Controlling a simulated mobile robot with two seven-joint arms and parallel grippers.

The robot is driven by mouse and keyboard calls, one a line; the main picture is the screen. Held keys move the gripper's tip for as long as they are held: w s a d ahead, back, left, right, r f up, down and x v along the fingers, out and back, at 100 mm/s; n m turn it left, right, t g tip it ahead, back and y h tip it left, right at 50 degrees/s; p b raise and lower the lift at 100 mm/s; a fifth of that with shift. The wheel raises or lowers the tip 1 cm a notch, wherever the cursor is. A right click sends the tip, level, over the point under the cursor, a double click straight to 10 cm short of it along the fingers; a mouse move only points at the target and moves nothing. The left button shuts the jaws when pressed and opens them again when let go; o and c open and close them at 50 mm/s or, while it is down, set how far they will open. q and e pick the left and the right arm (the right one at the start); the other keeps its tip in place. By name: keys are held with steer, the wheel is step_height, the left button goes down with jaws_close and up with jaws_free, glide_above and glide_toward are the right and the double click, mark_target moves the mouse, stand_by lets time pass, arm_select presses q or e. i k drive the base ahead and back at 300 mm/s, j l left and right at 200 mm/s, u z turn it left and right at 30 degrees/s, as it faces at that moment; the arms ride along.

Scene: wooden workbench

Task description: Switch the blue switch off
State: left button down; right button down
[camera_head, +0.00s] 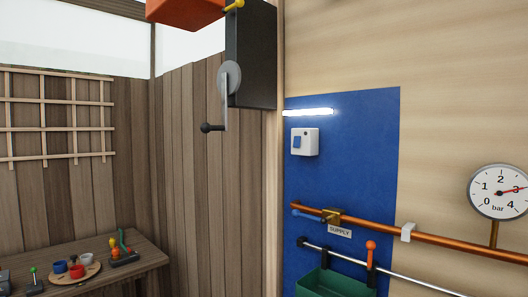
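The blue switch (297,142) is a small rocker on the left part of a white wall box (312,148). The box is fixed to a blue wall panel (350,170), right of the wooden corner post. Just above it a white strip lamp (308,112) glows. A small dark spot shows on the box above the rocker's right side. I cannot tell which way the rocker is tipped. Neither of my grippers is in view, and nothing touches the switch.
Below the switch runs a copper pipe (460,245) with a blue-handled valve (308,215). A green bin (330,284) hangs from a steel rail. A crank (226,100) juts from a black box at upper left. A cluttered wooden bench (140,262) stands lower left.

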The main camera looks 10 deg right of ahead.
mark_target(296, 140)
steer(key=i+j, duration=0.45)
steer(key=i+j+z, duration=0.15)
steer(key=i+j, duration=0.25)
steer(key=j, duration=0.25)
